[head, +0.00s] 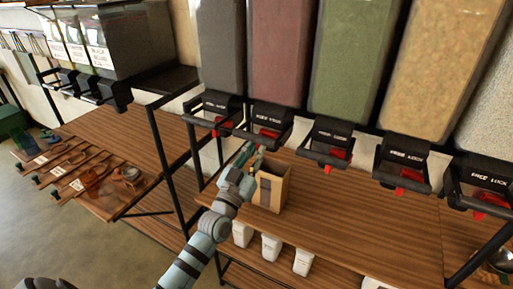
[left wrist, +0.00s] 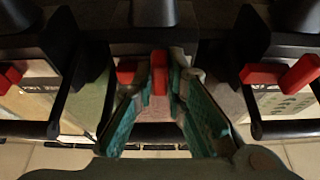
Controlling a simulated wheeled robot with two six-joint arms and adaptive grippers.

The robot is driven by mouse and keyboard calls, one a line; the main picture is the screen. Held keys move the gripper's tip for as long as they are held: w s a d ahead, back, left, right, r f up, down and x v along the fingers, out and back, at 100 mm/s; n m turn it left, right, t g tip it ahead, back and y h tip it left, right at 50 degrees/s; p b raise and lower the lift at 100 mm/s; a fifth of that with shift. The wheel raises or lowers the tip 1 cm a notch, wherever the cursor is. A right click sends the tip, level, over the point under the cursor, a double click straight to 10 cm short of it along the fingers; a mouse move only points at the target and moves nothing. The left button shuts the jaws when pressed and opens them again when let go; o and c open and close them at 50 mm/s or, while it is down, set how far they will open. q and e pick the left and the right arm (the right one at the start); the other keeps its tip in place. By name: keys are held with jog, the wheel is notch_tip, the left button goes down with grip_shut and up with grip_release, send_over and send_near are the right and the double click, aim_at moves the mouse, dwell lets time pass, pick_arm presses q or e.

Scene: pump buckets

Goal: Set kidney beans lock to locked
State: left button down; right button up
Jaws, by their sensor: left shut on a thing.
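The reddish bin (head: 278,50), likely the kidney beans, hangs second from the left in the row. Its black dispenser (head: 270,114) has a front plate with white lettering and a red lock (head: 266,132). My left gripper (head: 252,152) is raised to the underside of this dispenser. In the left wrist view the red lever (left wrist: 159,72) stands between the fingertips of my left gripper (left wrist: 160,84), which are shut on it. Another red part of the lock (left wrist: 126,70) shows left of the fingers. My right gripper is not in view.
A grey bin (head: 220,45) and a green bin (head: 350,55) flank it, each dispenser with its own red lock. An open cardboard box (head: 272,190) stands on the wooden shelf (head: 340,215) just beneath my left gripper. White cups (head: 271,247) stand lower down.

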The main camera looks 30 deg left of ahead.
pick_arm(q)
jog(key=shift+d+f, duration=0.1)
jog(key=shift+d, duration=1)
jog(key=c, duration=1.9)
grip_release()
jog(key=o, duration=0.3)
jog(key=shift+d, duration=0.3)
